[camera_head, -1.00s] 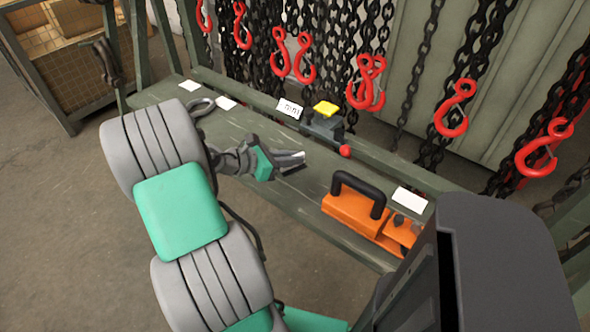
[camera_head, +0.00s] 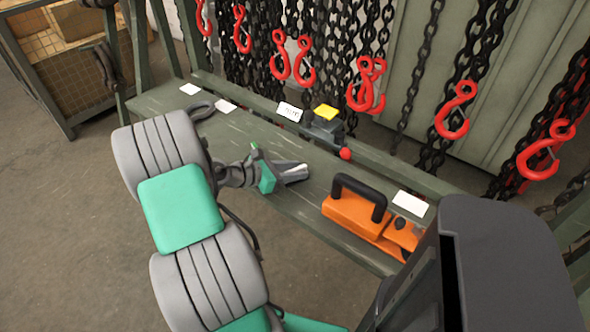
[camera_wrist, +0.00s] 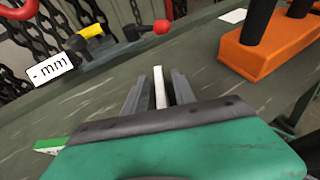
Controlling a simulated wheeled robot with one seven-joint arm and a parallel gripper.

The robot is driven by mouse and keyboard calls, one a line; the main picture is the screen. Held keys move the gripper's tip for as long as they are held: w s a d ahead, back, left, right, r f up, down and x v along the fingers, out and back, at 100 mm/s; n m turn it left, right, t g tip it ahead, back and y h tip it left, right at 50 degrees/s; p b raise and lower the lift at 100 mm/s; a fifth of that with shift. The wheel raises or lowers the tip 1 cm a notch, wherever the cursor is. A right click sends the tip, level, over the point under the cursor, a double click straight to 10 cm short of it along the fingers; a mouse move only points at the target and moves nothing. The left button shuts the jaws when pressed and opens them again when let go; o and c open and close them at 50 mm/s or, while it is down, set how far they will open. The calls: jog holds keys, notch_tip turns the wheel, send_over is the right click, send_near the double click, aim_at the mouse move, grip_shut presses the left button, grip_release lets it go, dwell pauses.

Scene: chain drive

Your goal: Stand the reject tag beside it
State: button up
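My gripper (camera_head: 300,174) is low over the bench, its two dark fingers closed around a thin white piece. The piece shows edge-on between the fingers in the wrist view (camera_wrist: 160,88); it seems to be the reject tag, but its face and any marking are hidden. A dark gauge device (camera_head: 326,126) with a yellow top and red knob stands at the bench's back edge, beyond my gripper. It also shows in the wrist view (camera_wrist: 105,58), with a white label (camera_wrist: 52,71) reading mm beside it. Which thing "it" means, I cannot tell.
An orange block (camera_head: 345,212) with a black handle stands right of my gripper. A grey ring-shaped link (camera_head: 198,110) and white cards (camera_head: 226,105) lie on the left. A small green-and-white piece (camera_wrist: 48,145) shows beside my gripper. Red hooks (camera_head: 455,110) hang on chains behind.

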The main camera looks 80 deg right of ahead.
jog(key=shift+w+a+r, duration=0.15)
jog(key=shift+w+r, duration=0.05)
jog(key=shift+r, duration=0.05)
jog(key=w+a+r+m+t+y+p, duration=0.25)
jog(key=w+a+m+t+y, duration=0.4)
jog(key=w+a, duration=1.6)
jog(key=a+r+m+t+y, duration=0.1)
jog(key=a+t, duration=0.1)
jog(key=a, duration=1)
jog(key=a+r+m+t+y+b, duration=0.1)
jog(key=a+t+y, duration=0.1)
jog(key=a, duration=1)
jog(key=shift+s+a+r+t, duration=0.4)
jog(key=shift+s+t, duration=0.05)
jog(key=shift+t, duration=0.1)
jog(key=shift+d, duration=0.1)
